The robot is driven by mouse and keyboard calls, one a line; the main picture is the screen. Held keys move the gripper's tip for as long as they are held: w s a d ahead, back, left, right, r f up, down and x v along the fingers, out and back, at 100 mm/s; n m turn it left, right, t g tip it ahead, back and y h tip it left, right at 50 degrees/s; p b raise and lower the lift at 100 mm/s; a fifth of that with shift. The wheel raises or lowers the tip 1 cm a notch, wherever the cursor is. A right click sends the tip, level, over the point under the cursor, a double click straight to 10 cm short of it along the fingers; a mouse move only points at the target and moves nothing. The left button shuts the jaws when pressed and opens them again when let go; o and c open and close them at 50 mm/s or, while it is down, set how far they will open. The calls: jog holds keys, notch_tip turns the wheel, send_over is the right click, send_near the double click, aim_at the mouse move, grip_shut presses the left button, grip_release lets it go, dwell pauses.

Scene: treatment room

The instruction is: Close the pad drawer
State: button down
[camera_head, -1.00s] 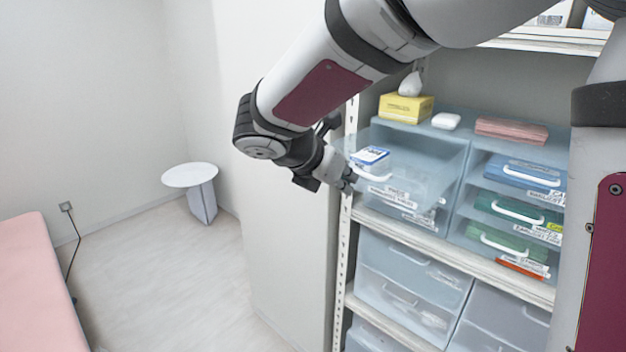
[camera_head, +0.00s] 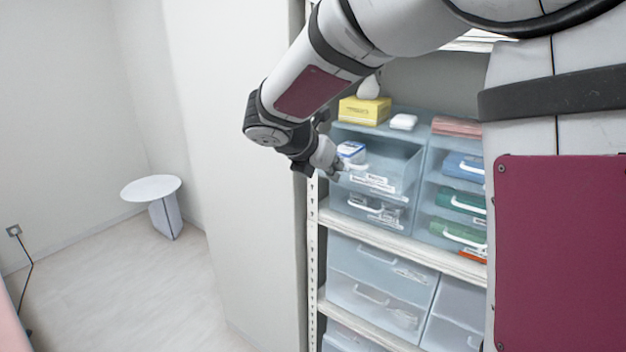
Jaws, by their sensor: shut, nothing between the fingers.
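The pad drawer appears to be the clear blue top-left drawer (camera_head: 400,181) of the shelf unit, with a white handle and label on its front. A blue-and-white pack (camera_head: 351,152) shows at its left. My gripper (camera_head: 338,168) is shut and empty at the left end of the drawer front, by the handle. Contact is unclear, as my wrist partly covers that corner.
A yellow tissue box (camera_head: 364,111) and a white pack (camera_head: 403,122) stand on top of the cabinet. Closed drawers (camera_head: 461,201) are to the right, partly hidden by my arm. A white wall panel is left of the shelf. A round white table (camera_head: 151,188) stands on open floor.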

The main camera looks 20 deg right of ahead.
jog(key=w+d, duration=0.2)
jog(key=d, duration=0.1)
jog(key=w+d, duration=0.3)
jog(key=d, duration=0.1)
jog(key=w+d, duration=0.3)
jog(key=d, duration=0.1)
jog(key=shift+b, duration=0.35)
jog(key=shift+d, duration=0.1)
jog(key=shift+r, duration=0.2)
